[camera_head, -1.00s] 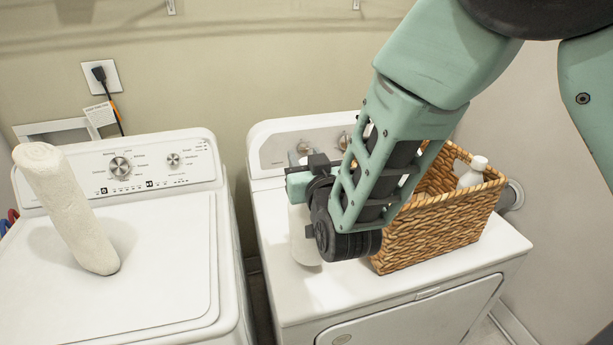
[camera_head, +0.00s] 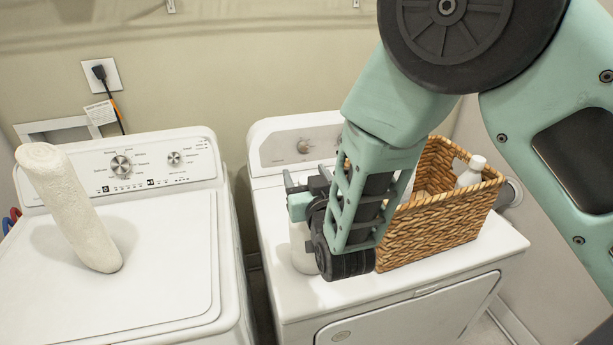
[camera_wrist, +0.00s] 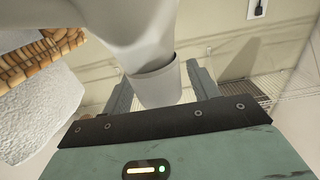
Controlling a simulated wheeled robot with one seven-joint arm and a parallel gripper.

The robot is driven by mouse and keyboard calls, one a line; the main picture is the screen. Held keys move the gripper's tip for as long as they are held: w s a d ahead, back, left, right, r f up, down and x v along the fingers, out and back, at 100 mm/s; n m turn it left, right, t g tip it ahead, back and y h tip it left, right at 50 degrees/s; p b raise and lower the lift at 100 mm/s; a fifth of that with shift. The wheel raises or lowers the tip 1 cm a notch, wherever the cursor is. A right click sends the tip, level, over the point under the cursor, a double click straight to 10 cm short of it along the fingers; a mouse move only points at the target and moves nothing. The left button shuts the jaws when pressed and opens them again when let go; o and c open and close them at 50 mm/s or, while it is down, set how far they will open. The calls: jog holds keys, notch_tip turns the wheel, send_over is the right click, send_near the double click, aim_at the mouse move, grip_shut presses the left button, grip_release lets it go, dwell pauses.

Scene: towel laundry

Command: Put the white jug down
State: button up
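The white jug (camera_head: 302,252) stands on the top of the right-hand machine, left of the wicker basket. My gripper and forearm hide much of it in the head view. In the wrist view the jug (camera_wrist: 145,28) shows at the top, with its round cap-like end (camera_wrist: 157,86) between the two fingers. My gripper (camera_wrist: 160,88) has its fingers spread on either side of that end, with a narrow gap visible on the right; contact on the left is unclear. In the head view my gripper (camera_head: 303,182) is at the jug's upper part.
The wicker basket (camera_head: 440,228) holds a white bottle (camera_head: 471,172) and stands close to my forearm. The right-hand machine's top (camera_head: 345,292) is clear in front of the jug. A rolled white towel (camera_head: 70,208) stands tilted on the left-hand machine (camera_head: 150,270).

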jog(key=s+d+f+n+g+b, duration=0.1)
jog(key=s+d+f+g+b, duration=0.1)
jog(key=s+g, duration=0.6)
jog(key=s+d+f+n+g+b, duration=0.1)
jog(key=s+f+g+b, duration=0.15)
jog(key=s, duration=0.85)
jog(key=s+d+r+n+g+h, duration=0.2)
jog(key=s+d+g, duration=0.5)
jog(key=s+d, duration=0.4)
jog(key=shift+s+d+r+n+h, duration=0.3)
jog(key=shift+s+r+h, duration=0.35)
jog(key=shift+h, duration=0.55)
jog(key=shift+f, duration=0.1)
